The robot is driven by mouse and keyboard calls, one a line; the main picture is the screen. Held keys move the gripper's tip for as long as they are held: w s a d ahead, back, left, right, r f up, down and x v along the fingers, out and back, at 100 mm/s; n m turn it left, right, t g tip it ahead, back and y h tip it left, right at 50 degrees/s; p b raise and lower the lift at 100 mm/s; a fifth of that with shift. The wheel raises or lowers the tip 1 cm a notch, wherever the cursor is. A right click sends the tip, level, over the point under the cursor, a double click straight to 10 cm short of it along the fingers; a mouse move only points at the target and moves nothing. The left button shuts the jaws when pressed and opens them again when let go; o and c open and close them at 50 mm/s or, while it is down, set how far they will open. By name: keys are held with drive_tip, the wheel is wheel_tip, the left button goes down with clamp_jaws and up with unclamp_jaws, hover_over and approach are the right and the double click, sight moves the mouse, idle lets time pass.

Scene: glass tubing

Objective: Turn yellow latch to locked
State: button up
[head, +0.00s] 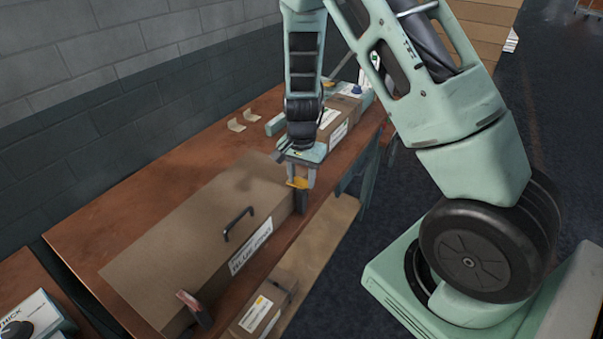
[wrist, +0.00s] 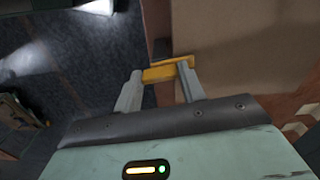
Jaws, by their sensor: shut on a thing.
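The yellow latch (wrist: 167,71) sits at the edge of a long brown box, between my gripper's two fingers in the wrist view. It also shows in the head view (head: 298,183), at the box's far right corner. My gripper (wrist: 158,82) is shut on the latch, with a finger at each side of it. In the head view my gripper (head: 300,172) points down over that corner. The brown box (head: 190,225) has a dark handle (head: 238,224) and a white label (head: 251,246) on its front. Whether the latch is locked cannot be told.
The box rests on a wooden table (head: 95,225) against a grey block wall. A second dark latch or bracket (head: 194,308) is at the box's near corner. Another box (head: 342,115) stands behind my gripper. A lower shelf (head: 318,245) holds a smaller box (head: 262,308).

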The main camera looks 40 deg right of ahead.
drive_tip(key=shift+w+r+m, duration=0.1)
drive_tip(key=shift+m, duration=0.5)
drive_tip(key=o, duration=1)
wheel_tip(320, 180, up, 17)
drive_tip(key=shift+r+b, duration=0.15)
drive_tip(key=shift+b, duration=0.2)
